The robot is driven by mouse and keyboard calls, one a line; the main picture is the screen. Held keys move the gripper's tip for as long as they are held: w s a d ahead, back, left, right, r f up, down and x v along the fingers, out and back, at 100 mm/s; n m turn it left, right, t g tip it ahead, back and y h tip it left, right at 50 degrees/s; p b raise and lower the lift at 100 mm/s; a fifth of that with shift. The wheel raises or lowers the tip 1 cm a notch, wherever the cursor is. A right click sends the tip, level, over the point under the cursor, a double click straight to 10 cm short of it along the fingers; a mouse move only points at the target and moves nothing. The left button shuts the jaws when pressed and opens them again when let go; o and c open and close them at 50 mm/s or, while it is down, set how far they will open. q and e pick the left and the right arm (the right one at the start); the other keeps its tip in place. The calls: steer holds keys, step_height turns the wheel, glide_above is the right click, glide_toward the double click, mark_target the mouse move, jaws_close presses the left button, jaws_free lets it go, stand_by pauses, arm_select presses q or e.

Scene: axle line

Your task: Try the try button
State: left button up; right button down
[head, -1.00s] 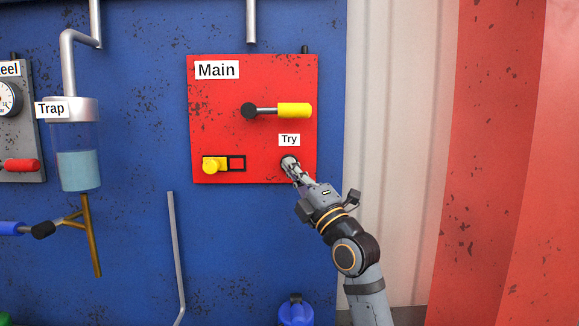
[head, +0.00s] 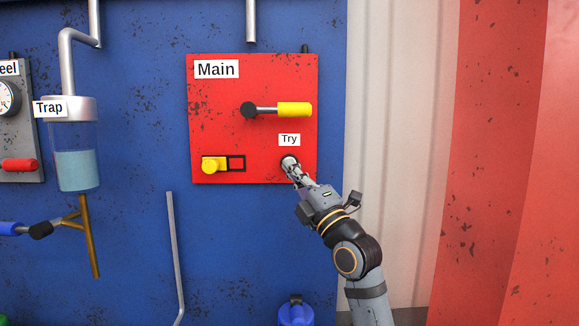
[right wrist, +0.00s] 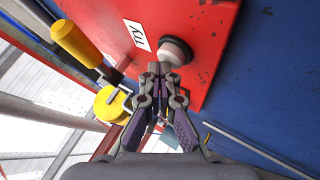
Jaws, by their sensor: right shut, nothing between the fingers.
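The red Main panel (head: 225,120) hangs on the blue wall. The Try label (head: 289,140) sits at its lower right, above the round try button (head: 289,159). In the right wrist view the button (right wrist: 176,50) shows as a pale cap in a dark ring. My right gripper (head: 294,170) is shut and empty, with its fingertips at the button and covering part of it. In the right wrist view the fingertips (right wrist: 159,69) overlap the button's edge; I cannot tell whether they touch or press it. My left gripper is not in view.
On the panel, a yellow-handled lever (head: 294,109) points right, and a yellow knob (head: 213,165) sits at the left of its slot. The Trap vessel (head: 77,165) with pale blue liquid and the grey panel (head: 20,120) are further left. The wall below the red panel is mostly clear.

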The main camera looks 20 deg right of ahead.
steer(key=shift+s+a, duration=0.1)
steer(key=shift+s, duration=0.4)
steer(key=s, duration=0.2)
steer(key=s+a, duration=0.1)
steer(key=s, duration=0.1)
steer(key=shift+s+a, duration=0.2)
steer(key=shift+s, duration=0.2)
stand_by(0.4)
